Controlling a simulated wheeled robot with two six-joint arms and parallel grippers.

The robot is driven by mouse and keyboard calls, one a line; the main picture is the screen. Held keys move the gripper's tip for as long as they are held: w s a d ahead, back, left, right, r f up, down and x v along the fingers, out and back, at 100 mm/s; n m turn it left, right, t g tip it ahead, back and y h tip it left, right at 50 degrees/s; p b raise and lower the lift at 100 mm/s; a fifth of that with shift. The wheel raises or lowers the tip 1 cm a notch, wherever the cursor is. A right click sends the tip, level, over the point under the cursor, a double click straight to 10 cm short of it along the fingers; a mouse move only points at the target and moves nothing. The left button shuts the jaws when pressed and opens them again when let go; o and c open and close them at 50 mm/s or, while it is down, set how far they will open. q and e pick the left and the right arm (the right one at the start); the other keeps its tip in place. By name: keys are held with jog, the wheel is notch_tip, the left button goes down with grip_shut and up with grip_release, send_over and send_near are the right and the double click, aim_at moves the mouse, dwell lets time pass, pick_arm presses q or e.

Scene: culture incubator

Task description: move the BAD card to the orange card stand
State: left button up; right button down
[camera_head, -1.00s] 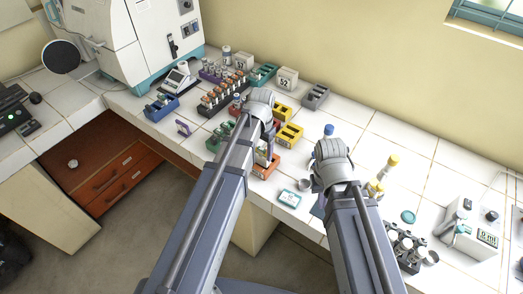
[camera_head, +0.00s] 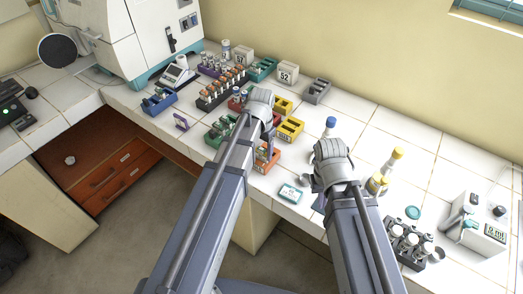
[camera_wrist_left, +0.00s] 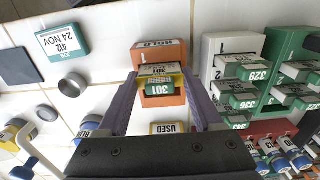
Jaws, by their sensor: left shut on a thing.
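The orange card stand (camera_wrist_left: 160,53), marked HOLD, is at the top middle in the left wrist view; part of it shows in the head view (camera_head: 262,165). My left gripper (camera_wrist_left: 160,76) has its purple fingers on either side of a small card with a yellow strip (camera_wrist_left: 160,68), shut on it right at the stand. A green face reading 301 (camera_wrist_left: 160,89) shows just below, with orange around it. I cannot read BAD on the held card, nor tell whether it touches the stand. My right gripper (camera_head: 318,203) is mostly hidden behind its own arm.
Yellow stands (camera_head: 290,129), green racks (camera_head: 220,132) and a tube rack (camera_head: 222,90) crowd the left and back. A small 412 box (camera_head: 290,193) and a metal cup (camera_wrist_left: 72,85) lie nearby. The back-right counter is clear.

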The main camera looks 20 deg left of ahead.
pick_arm(q)
jog(key=o, duration=1.4)
jog(key=shift+c, duration=0.2)
jog(key=shift+r, duration=0.1)
notch_tip(320, 180, up, 8)
jog(key=p, duration=0.8)
pick_arm(e)
notch_tip(320, 180, up, 8)
pick_arm(q)
jog(key=shift+f, duration=0.2)
pick_arm(e)
jog(key=shift+f, duration=0.1)
pick_arm(q)
jog(key=s+d+f+y+b, duration=0.1)
jog(key=s+d, duration=0.9)
jog(key=s, duration=0.4)
jog(key=shift+s+d, duration=0.2)
jog(key=shift+d, duration=0.05)
pick_arm(e)
jog(key=shift+f, duration=0.65)
